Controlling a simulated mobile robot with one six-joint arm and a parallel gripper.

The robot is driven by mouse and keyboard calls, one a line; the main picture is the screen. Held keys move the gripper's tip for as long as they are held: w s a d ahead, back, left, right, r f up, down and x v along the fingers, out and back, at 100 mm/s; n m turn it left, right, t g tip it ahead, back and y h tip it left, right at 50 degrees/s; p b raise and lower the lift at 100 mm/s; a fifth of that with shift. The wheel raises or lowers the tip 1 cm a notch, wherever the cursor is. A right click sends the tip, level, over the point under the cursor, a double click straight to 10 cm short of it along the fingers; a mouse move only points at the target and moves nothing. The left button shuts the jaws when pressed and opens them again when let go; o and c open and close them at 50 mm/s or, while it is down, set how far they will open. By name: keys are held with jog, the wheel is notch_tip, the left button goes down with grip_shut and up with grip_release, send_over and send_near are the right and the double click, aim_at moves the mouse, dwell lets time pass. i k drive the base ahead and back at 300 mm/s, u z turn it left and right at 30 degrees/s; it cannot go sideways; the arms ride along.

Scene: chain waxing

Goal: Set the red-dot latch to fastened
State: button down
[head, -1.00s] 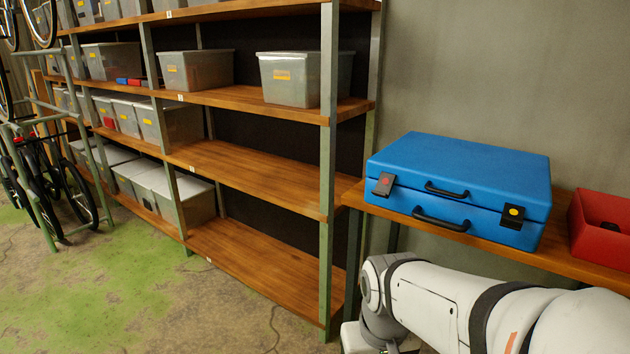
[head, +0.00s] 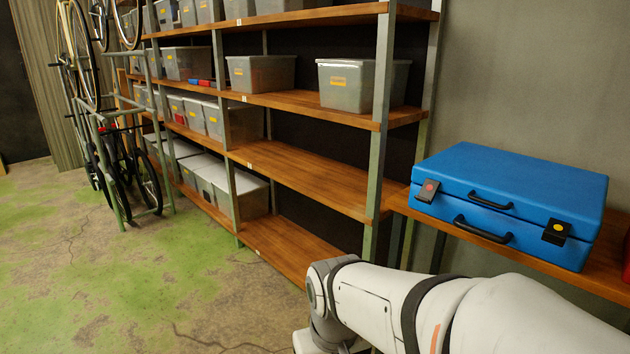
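A blue case (head: 515,195) with a closed lid lies on a wooden bench at the right. The red-dot latch (head: 427,190) is at the left end of its front. This latch looks greyer than the other one and seems tilted out from the case; its exact position is hard to tell at this size. The yellow-dot latch (head: 557,231) at the right end is black and looks flat against the front. My white arm crosses the lower right, in front of the bench and below the case. My gripper is not in view.
The wooden bench (head: 612,283) carries the case, with a red box (head: 627,262) cut off at the right edge. A shelf rack (head: 300,165) with grey bins stands left of the bench. Bikes hang and stand at the far left. The floor (head: 90,270) at left is open.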

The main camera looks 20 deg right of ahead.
aim_at(428, 191)
jog(key=u, duration=0.1)
jog(key=k, duration=1.05)
jog(key=z, duration=0.9)
jog(key=i, duration=0.8)
